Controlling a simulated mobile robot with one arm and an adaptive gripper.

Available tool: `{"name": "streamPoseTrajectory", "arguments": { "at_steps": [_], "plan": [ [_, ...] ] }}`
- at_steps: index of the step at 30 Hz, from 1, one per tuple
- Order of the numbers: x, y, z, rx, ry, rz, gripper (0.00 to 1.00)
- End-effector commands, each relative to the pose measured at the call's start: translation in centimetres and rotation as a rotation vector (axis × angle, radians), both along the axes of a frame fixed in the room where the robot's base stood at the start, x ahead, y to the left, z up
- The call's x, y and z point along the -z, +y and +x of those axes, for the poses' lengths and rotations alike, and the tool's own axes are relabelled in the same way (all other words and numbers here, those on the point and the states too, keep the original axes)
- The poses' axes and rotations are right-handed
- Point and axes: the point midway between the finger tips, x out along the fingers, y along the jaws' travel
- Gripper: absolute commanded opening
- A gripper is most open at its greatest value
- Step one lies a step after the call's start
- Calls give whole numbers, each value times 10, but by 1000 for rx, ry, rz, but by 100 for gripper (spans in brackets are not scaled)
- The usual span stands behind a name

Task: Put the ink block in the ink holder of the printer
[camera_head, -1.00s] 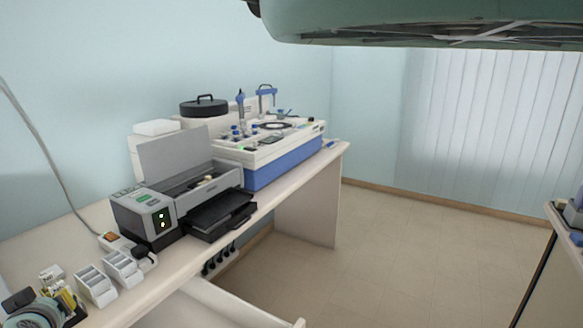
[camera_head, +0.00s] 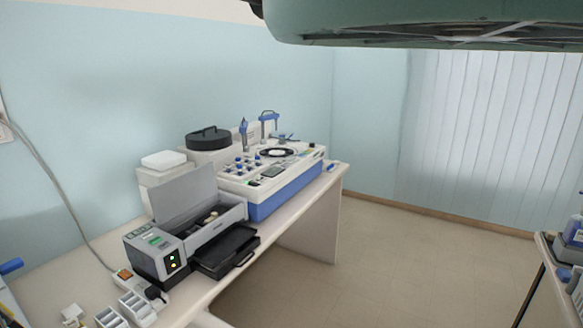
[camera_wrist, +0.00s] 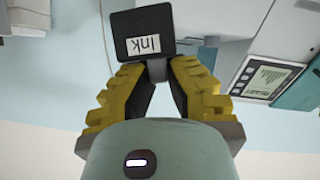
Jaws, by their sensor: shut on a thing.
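In the wrist view my gripper (camera_wrist: 157,70) is shut on the ink block (camera_wrist: 139,22), a black block with a white "Ink" label. The block sits between the yellow-padded fingertips, clear of any surface that I can make out. In the head view the grey printer (camera_head: 158,262) stands on the bench with its lid (camera_head: 186,192) raised and its front tray (camera_head: 226,250) out. Its inner opening (camera_head: 208,220) shows small light parts; the ink holder cannot be clearly told apart. The held block is not clearly visible in the head view.
A white and blue staining machine (camera_head: 284,191) stands right of the printer, with a black-lidded pot (camera_head: 208,138) behind. Another table (camera_head: 560,268) is at right. The floor between is clear.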

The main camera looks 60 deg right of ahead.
Motion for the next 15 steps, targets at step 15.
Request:
{"name": "streamPoseTrajectory", "arguments": {
  "at_steps": [15],
  "plan": [
    [-144,-1,0,2,-1,0,0]
  ]
}}
